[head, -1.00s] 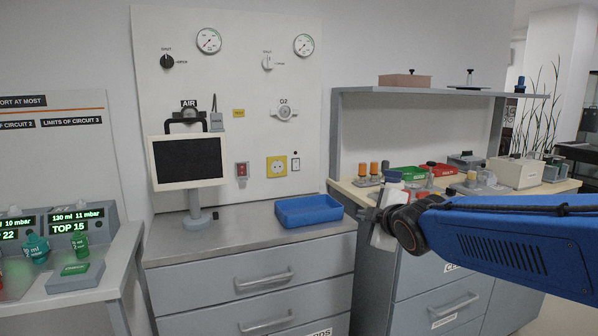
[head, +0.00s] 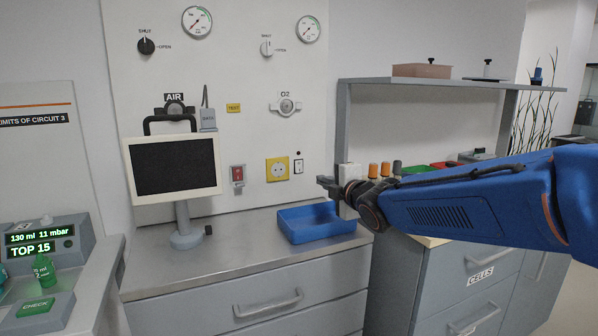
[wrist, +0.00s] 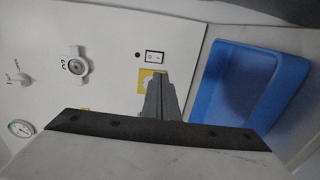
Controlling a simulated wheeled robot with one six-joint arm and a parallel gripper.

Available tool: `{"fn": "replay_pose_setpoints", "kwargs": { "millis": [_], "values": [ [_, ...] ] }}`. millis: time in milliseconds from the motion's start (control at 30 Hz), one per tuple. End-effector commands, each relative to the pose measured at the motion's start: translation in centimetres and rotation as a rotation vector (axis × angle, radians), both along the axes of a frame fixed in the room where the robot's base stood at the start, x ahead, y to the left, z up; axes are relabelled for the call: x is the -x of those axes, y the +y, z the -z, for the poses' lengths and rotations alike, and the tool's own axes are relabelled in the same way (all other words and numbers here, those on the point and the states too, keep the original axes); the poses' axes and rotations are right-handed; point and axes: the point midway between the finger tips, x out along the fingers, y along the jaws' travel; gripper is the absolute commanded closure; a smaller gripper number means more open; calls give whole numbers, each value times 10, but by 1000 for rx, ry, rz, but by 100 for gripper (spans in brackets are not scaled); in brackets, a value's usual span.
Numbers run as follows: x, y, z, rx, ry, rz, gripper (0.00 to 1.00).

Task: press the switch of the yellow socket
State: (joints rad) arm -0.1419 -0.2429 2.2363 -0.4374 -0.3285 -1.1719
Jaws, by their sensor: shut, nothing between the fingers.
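The yellow socket (head: 279,169) is on the white wall panel, above the counter. Its switch (head: 298,166) is a small white rocker in a black frame, just right of the socket, with a black dot above it. In the wrist view the switch (wrist: 154,57) shows whole beside the socket (wrist: 148,78), which is partly hidden behind my fingers. My gripper (head: 326,184) is shut and empty. In the head view it is right of the switch and a little lower, over the blue tray. I cannot tell how far it is from the panel.
A blue tray (head: 316,238) lies on the steel counter (head: 235,258) below the gripper. A monitor on a stand (head: 178,166) is at the left. A red switch (head: 238,175) is left of the socket. A shelf unit (head: 430,84) with several bottles stands at the right.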

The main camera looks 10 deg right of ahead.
Motion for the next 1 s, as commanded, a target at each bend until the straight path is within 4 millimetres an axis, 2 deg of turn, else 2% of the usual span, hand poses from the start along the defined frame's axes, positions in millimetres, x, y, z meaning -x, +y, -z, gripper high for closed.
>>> {"fn": "replay_pose_setpoints", "kwargs": {
  "millis": [467,667,1000],
  "values": [
    [-5,1,1,-1,1,0,100],
    [-26,7,4,-1,2,0,100],
    [-74,22,10,-1,1,-1,100]
  ]
}}
